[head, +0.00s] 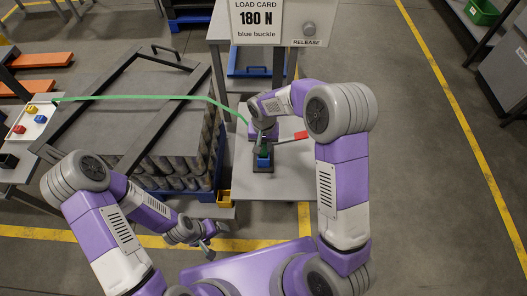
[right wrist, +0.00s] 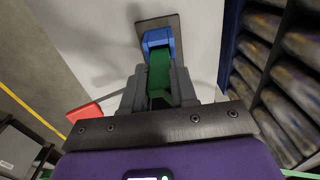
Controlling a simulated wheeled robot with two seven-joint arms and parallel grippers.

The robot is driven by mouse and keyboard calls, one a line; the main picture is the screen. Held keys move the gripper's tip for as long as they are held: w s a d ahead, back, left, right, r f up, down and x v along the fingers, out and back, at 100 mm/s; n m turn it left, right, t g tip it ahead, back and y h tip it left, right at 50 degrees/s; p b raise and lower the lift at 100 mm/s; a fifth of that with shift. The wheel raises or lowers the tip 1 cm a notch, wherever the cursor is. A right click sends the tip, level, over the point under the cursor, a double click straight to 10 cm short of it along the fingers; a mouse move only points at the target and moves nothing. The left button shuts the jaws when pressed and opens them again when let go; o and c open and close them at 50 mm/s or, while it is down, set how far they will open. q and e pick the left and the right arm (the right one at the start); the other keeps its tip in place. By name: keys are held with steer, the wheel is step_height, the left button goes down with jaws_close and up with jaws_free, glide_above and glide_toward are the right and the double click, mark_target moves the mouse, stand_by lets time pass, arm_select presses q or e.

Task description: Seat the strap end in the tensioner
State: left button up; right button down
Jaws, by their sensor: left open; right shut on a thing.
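The green strap (head: 150,97) runs from the tray at the left across the top of the can stack to my right gripper (head: 262,143). In the right wrist view my right gripper (right wrist: 160,88) is shut on the green strap end (right wrist: 159,72). The strap end points at a blue piece (right wrist: 158,38) on a dark base plate (right wrist: 176,24), the tensioner; whether it is inside or only against it, I cannot tell. The blue piece also shows in the head view (head: 263,162). A red lever (head: 299,136) sticks out beside it. My left gripper (head: 212,238) is open and empty, low in front of the stack.
A stack of cans (head: 180,165) under a dark frame stands on a blue pallet. A white tray (head: 36,119) at the left holds small coloured buckles. The load card (head: 256,20) reads 180 N, blue buckle. A RELEASE button (head: 309,29) is beside it.

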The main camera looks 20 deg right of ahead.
mark_target(264, 152)
step_height(264, 152, down, 4)
steer(key=shift+r+b, duration=0.15)
steer(key=shift+b, duration=0.25)
steer(key=shift+r, duration=0.15)
steer(key=shift+f+b, duration=0.3)
steer(key=shift+f, duration=0.25)
steer(key=c, duration=0.9)
jaws_free()
steer(key=shift+s+f, duration=0.1)
steer(key=shift+s, duration=0.05)
steer(key=shift+r, duration=0.25)
step_height(264, 152, up, 13)
steer(key=p, duration=0.4)
steer(key=shift+f, duration=0.1)
